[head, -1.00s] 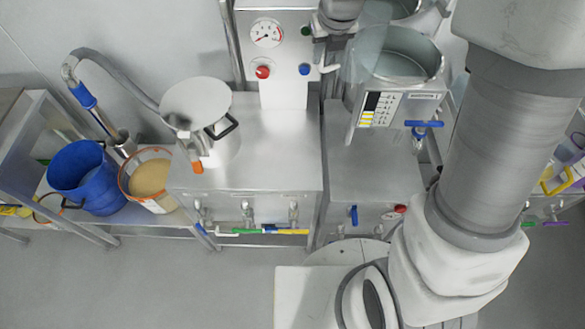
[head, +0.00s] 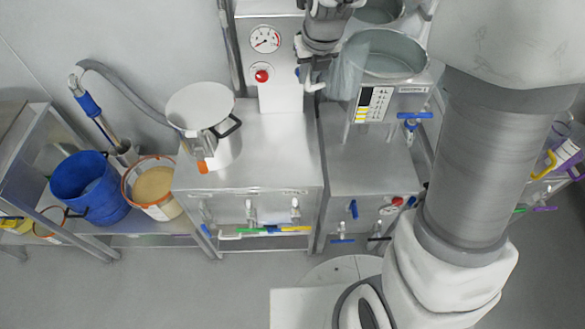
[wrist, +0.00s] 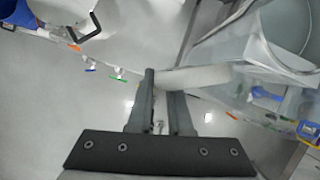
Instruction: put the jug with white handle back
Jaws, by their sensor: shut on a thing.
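My gripper (wrist: 163,88) is shut on the white handle (wrist: 195,77) of a clear, see-through jug (wrist: 232,62). In the head view my gripper (head: 313,72) is at the top middle, and the jug (head: 346,72) shows faintly to its right. The jug overlaps the left rim of a large steel bowl (head: 388,52) in the picture; I cannot tell whether they touch. The jug looks held up, but its base and contents are not clear.
A steel cabinet (head: 245,172) carries a lidded pot (head: 203,108). A blue bucket (head: 88,188) and a white bucket (head: 150,203) of tan material stand on the left bench. Things with yellow and purple handles sit at far right (head: 565,152).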

